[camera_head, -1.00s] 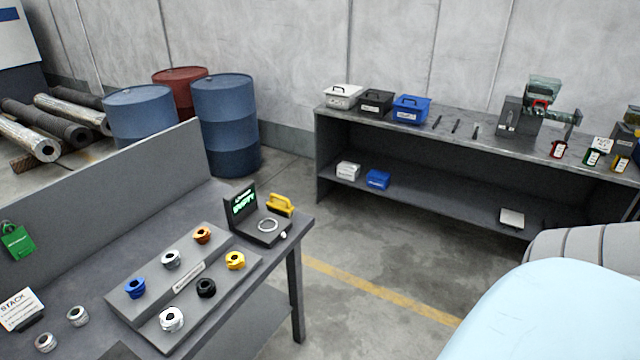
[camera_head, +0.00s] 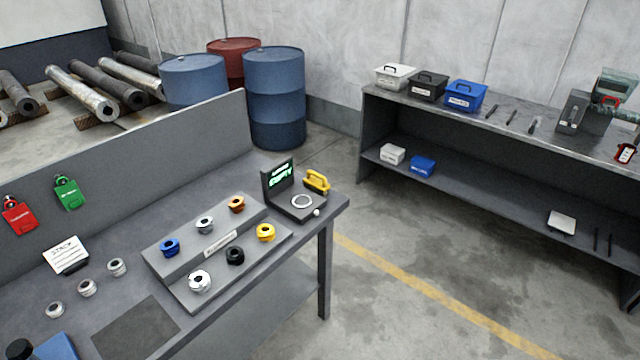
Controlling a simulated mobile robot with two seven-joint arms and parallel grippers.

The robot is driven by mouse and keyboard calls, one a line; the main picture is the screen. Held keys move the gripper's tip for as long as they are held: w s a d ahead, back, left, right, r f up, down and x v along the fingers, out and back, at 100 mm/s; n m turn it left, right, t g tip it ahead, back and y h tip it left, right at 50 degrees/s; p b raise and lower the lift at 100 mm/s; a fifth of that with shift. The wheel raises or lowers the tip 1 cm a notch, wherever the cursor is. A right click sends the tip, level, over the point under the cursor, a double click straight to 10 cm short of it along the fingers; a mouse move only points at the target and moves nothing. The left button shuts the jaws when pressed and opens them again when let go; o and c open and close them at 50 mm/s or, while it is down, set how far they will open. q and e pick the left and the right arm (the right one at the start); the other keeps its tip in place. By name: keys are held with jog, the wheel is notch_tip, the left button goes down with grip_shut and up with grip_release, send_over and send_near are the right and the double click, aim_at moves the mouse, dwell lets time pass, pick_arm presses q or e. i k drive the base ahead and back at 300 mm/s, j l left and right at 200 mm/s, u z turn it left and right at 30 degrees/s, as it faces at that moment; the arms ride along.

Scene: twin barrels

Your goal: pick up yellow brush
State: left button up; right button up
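The yellow brush (camera_head: 317,181) has a yellow handle and a dark underside. It stands at the far right corner of the grey workbench (camera_head: 200,192), right behind a black device (camera_head: 297,206) with a lit green display and a pale ring on its base. Neither of my grippers is in view.
A stepped grey rack (camera_head: 222,243) with several coloured nuts stands on the bench. Red (camera_head: 18,216) and green (camera_head: 69,193) tags hang on its back panel. Blue and red barrels (camera_head: 274,100) stand behind. A shelf bench (camera_head: 440,105) with boxes is right; open floor (camera_head: 400,270) lies between.

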aim_at(316, 185)
jog(key=u, duration=3.2)
jog(key=z, duration=3.2)
jog(key=i+l+u, duration=0.35)
jog(key=i+l, duration=0.2)
jog(key=l, duration=0.15)
